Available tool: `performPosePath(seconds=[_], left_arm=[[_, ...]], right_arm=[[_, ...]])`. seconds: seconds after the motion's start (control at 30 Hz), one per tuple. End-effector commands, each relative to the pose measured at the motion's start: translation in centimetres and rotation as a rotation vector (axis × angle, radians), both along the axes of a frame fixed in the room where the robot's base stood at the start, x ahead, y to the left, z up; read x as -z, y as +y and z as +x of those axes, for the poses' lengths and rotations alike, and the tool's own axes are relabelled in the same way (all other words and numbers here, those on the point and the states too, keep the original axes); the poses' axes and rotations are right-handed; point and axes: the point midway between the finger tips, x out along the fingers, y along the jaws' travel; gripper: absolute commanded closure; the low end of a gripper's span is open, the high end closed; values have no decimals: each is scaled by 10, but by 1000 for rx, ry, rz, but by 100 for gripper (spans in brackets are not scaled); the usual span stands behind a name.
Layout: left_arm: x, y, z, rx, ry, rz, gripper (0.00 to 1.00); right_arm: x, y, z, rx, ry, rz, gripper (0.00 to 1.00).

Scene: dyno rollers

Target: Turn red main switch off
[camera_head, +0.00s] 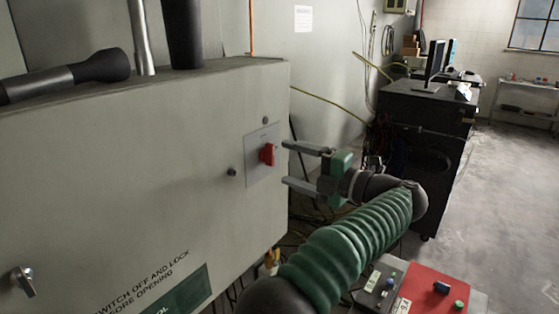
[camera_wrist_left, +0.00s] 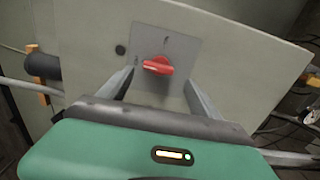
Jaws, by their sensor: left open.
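The red main switch (camera_head: 267,154) is a rotary knob on a light plate (camera_head: 262,166) on the front of a grey cabinet (camera_head: 120,170). In the left wrist view the red knob (camera_wrist_left: 158,65) lies roughly level across its plate, between and beyond my finger ends. My left gripper (camera_head: 288,164) is open and empty, with one finger above the other in the head view. Its fingertips point at the switch plate from the right, close to it. I cannot tell whether the tips touch the plate. My right gripper is not in view.
A black knob (camera_head: 232,171) sits left of the switch plate, and a latch handle (camera_head: 23,281) is at the cabinet's lower left. A black cabinet with monitors (camera_head: 425,105) stands behind on the right, with open floor beyond.

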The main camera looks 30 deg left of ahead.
Motion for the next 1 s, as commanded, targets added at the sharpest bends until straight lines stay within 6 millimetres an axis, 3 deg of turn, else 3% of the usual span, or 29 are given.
performPosePath(seconds=[0.2, 0.4, 0.6, 1.0], left_arm=[[0, -67, -4, 4, 1, -2, 27], [0, -111, -7, 2, 1, -2, 27], [1, -124, -9, -1, 3, -2, 27], [-2, -123, -7, 10, 2, 10, 27]], right_arm=[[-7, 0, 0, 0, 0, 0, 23], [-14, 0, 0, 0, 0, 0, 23], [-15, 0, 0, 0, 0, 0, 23], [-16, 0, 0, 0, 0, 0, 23]])
